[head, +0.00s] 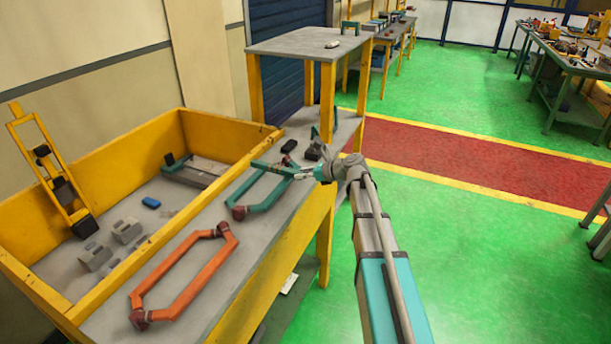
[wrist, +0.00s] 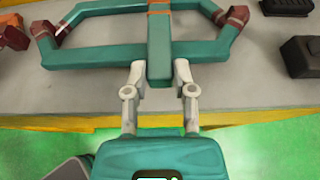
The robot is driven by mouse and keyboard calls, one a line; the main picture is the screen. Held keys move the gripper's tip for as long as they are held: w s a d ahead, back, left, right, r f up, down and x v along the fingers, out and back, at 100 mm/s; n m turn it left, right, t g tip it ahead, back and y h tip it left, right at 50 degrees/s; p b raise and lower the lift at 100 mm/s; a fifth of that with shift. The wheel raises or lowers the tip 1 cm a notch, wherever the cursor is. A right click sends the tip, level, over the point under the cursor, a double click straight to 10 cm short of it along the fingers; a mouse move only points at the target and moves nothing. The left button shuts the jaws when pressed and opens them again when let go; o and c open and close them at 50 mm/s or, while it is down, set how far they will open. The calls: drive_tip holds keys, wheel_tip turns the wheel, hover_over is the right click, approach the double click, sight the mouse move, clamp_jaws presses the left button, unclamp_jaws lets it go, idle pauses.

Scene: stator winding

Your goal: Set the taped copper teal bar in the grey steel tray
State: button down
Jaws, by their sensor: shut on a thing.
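In the head view my gripper (head: 303,176) holds the bar (head: 272,166) over a teal six-sided frame with dark red joints (head: 258,207), which lies on the grey bench top. I cannot tell whether bar and frame touch. A long grey piece with teal ends (head: 196,174) lies in the yellow-walled bin at left; I cannot tell if it is the grey steel tray.
An orange six-sided frame (head: 180,275) lies on the near bench top. Small black blocks (head: 313,151) sit right of the bar. The yellow bin (head: 150,140) holds grey blocks (head: 95,256) and a blue piece (head: 151,202). A raised grey shelf (head: 310,45) stands behind.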

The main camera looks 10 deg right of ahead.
drive_tip(key=shift+f+b, duration=0.6)
drive_tip(key=shift+c, duration=2.2)
unclamp_jaws()
drive_tip(key=shift+r, duration=0.1)
drive_tip(key=shift+r+p, duration=0.6)
drive_tip(key=shift+p, duration=0.1)
drive_tip(key=p+v, duration=0.4)
drive_tip(key=v, duration=0.8)
drive_tip(key=shift+f, duration=0.1)
